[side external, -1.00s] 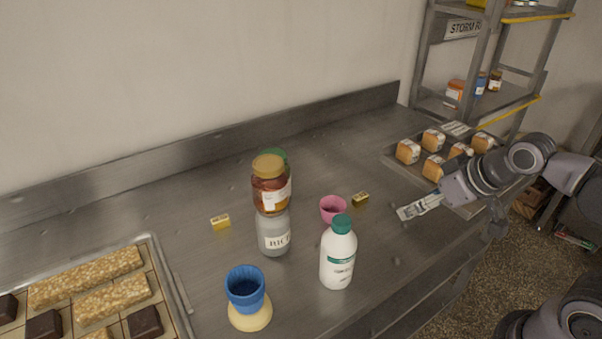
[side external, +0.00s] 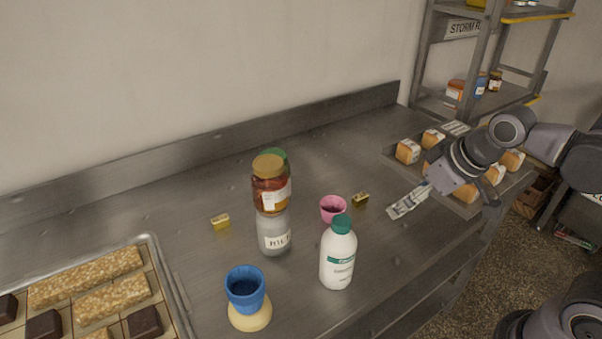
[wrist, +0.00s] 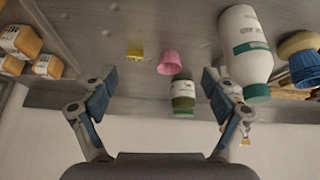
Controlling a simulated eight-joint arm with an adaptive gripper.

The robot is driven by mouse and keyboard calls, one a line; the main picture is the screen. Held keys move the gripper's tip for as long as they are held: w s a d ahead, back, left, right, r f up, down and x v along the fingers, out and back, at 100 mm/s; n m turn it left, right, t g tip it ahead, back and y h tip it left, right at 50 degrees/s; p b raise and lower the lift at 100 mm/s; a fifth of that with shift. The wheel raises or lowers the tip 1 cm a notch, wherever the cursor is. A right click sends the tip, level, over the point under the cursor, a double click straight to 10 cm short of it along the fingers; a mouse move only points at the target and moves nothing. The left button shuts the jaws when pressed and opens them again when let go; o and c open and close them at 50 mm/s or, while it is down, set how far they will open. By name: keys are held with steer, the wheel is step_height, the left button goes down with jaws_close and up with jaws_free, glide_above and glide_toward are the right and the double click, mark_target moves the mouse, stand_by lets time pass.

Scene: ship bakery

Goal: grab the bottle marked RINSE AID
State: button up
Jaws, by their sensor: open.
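A white bottle with a green cap and a green-banded label (side external: 338,258) stands upright near the counter's front edge. Its lettering is too small to read. It also shows in the wrist view (wrist: 243,40), at the upper right, beyond the right finger. My gripper (side external: 408,201) is over the counter to the right of the bottle, apart from it. In the wrist view my gripper (wrist: 159,78) has its two fingers spread wide, with nothing held between them.
A jar marked RICE (side external: 273,238), an amber jar (side external: 270,190) and a blue cup (side external: 245,290) stand left. Loaves on a tray (side external: 389,157) are behind my gripper.

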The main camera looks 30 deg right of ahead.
mark_target(340, 238)
steer(key=w+a+r+n+g, duration=0.1)
steer(key=a+n+g, duration=0.1)
steer(key=a, duration=0.2)
steer(key=w+a+r+n+g, duration=0.1)
steer(key=a+r+n, duration=0.1)
steer(key=a, duration=0.3)
steer(key=w+a+r+n+g, duration=0.1)
steer(key=a+r+n+g, duration=0.1)
steer(key=a, duration=0.3)
steer(key=shift+a+r+n+g+h, duration=0.1)
steer(key=shift+r+n+g+h, duration=0.2)
steer(key=shift+n, duration=0.2)
steer(key=shift+a+f, duration=0.1)
steer(key=shift+a, duration=0.05)
steer(key=shift+f, duration=5.3)
steer(key=c, duration=1.7)
jaws_close()
steer(key=shift+r, duration=0.15)
